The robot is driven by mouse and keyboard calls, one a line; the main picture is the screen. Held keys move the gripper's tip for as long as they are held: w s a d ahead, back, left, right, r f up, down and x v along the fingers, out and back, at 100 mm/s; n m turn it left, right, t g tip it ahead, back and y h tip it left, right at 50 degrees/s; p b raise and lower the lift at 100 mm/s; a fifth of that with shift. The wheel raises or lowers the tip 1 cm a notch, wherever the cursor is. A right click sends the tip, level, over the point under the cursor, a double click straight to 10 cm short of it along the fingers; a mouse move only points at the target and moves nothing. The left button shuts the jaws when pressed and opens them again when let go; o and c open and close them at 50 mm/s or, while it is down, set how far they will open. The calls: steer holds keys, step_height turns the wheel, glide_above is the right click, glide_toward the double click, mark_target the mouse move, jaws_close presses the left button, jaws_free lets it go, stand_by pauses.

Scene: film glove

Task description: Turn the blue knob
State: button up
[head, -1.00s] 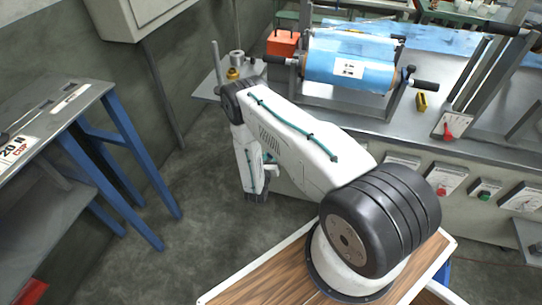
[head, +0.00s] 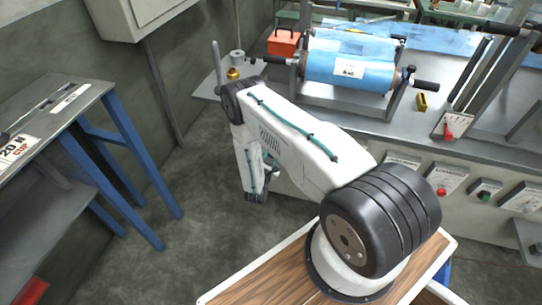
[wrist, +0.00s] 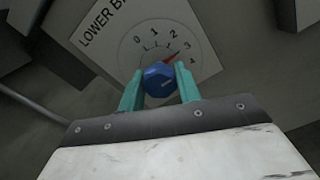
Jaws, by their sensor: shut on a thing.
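The blue knob (wrist: 158,80) shows in the wrist view, between the two teal fingers of my gripper (wrist: 160,73). The gripper is shut on it, one finger on each side. Behind the knob is a white dial plate (wrist: 150,30) marked 0 to 4, with lettering partly cut off that begins "LOWER B". A red pointer (wrist: 172,57) at the knob points close to the 3. In the head view the knob and the fingertips are hidden; the end of my arm hangs low beside the bench.
The grey bench (head: 330,107) carries a blue roller (head: 350,68) and an orange box (head: 284,42). Red and green controls line its front at right. A blue-legged table (head: 125,150) stands at left. The floor between them is clear.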

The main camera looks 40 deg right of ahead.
steer(key=shift+s+m, duration=0.1)
steer(key=shift+m, duration=0.8)
steer(key=o, duration=1)
steer(key=shift+d, duration=0.1)
steer(key=shift+c, duration=0.2)
steer(key=v, duration=0.8)
